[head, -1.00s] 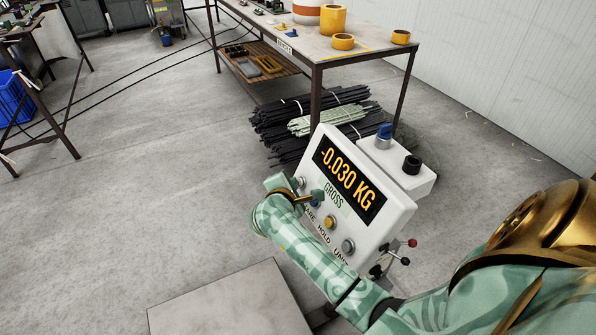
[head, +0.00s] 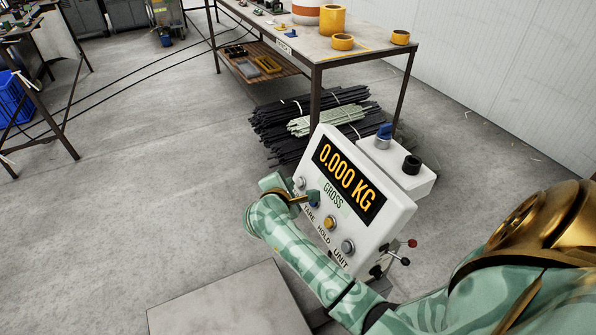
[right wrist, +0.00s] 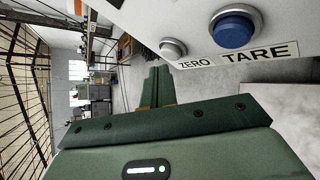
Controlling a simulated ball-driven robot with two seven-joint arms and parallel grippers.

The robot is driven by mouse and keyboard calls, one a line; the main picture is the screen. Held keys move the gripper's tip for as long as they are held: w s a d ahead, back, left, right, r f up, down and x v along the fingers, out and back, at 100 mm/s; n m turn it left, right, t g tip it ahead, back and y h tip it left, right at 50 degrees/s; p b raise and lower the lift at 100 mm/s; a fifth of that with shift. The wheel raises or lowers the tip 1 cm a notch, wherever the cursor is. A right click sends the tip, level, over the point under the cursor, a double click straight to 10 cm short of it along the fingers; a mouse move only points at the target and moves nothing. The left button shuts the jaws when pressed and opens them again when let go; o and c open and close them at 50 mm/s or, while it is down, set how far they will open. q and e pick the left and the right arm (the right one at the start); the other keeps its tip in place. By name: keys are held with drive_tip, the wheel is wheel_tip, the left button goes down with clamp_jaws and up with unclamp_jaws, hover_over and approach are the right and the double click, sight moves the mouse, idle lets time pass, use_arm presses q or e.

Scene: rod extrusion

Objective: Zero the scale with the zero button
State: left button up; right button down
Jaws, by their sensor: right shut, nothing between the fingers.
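The white scale indicator (head: 392,222) stands tilted in the head view. Its display (head: 348,180) reads 0.000 KG with GROSS below. The pale round zero button (head: 300,183) is at the left end of the button row. It also shows above its ZERO label in the right wrist view (right wrist: 172,48), beside the blue tare button (right wrist: 232,27). My right gripper (head: 308,196) is shut and empty in front of the panel's left end. In the right wrist view its fingertips (right wrist: 158,70) are close to the zero button, with a small gap in the picture. My left gripper is out of view.
The yellow hold button (head: 329,222) and grey unit button (head: 348,246) sit farther along the row. A flat grey plate (head: 230,305) lies at the bottom. A table (head: 345,55) with yellow rings stands behind, near bundled rods (head: 280,125).

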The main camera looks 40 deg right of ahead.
drive_tip(key=shift+a, duration=0.15)
drive_tip(key=shift+w+a+r, duration=0.2)
drive_tip(key=shift+a+r, duration=0.2)
drive_tip(key=shift+a, duration=0.35)
drive_tip(key=shift+w+a+r, duration=0.2)
drive_tip(key=shift+a+r, duration=0.15)
drive_tip(key=shift+a, duration=0.35)
drive_tip(key=shift+w+a+r, duration=0.2)
drive_tip(key=shift+a+r, duration=0.2)
drive_tip(key=shift+a, duration=0.35)
